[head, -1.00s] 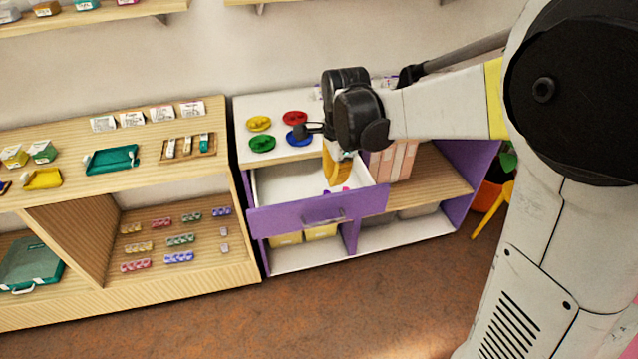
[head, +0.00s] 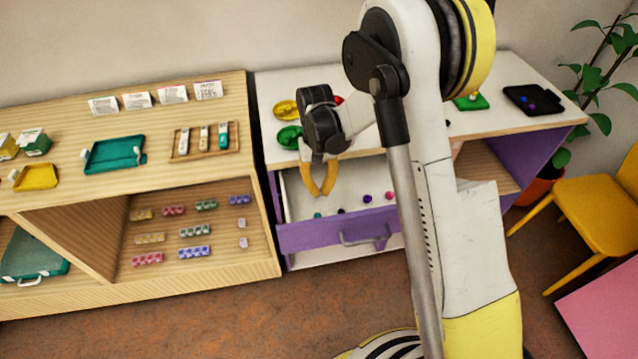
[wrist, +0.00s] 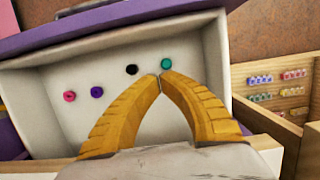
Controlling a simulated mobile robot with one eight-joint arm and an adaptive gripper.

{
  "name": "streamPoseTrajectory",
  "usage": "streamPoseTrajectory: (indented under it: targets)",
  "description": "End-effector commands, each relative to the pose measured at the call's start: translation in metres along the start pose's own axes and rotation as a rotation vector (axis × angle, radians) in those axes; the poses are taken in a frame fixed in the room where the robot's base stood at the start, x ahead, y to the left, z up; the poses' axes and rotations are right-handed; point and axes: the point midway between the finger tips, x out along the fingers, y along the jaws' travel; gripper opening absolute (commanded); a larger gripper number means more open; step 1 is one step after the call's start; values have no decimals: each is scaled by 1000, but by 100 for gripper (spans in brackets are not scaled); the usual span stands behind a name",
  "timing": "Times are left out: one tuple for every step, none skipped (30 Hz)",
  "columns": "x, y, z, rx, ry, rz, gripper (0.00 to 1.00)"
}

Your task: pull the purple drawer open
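The purple drawer (head: 320,234) stands pulled out from the white-topped cabinet, its grey handle (head: 366,239) on the purple front. Its pale interior (wrist: 40,115) shows in the wrist view. Inside lie a pink bead (wrist: 69,96), a purple bead (wrist: 97,92), a black bead (wrist: 131,70) and a teal bead (wrist: 166,64). My gripper (head: 322,194), with yellow fingers, is over the open drawer, behind its front and apart from the handle. In the wrist view the fingertips (wrist: 161,77) come together with nothing between them. My arm hides part of the cabinet in the head view.
The cabinet top holds a green dish (head: 289,137), a yellow dish (head: 285,110) and a black tray (head: 532,100). A wooden shelf unit (head: 262,255) stands close on the left. A yellow chair (head: 608,190) is at the right. Floor (head: 200,315) in front is clear.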

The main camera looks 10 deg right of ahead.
Motion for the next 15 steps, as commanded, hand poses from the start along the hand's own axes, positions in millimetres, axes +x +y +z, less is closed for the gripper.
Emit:
streamPoseTrajectory:
  targets:
    - [16,0,-2,0,0,0,0]
    - [23,0,-1,0,0,0,0]
    - [31,0,-1,1,0,0,0]
    - [38,0,-1,1,0,0,0]
    - [44,0,-1,1,0,0,0]
    - [51,0,-2,1,1,0,0]
    - [57,0,-1,1,1,0,0]
    - [56,0,6,1,1,0,0]
    - [56,0,14,1,1,0,0]
    - [57,0,18,1,1,0,0]
    - [57,0,22,1,1,0,0]
    - [58,0,26,1,1,0,0]
    - [59,0,29,1,1,0,0]
    - [59,0,32,1,1,0,0]
    - [59,0,34,1,1,0,0]
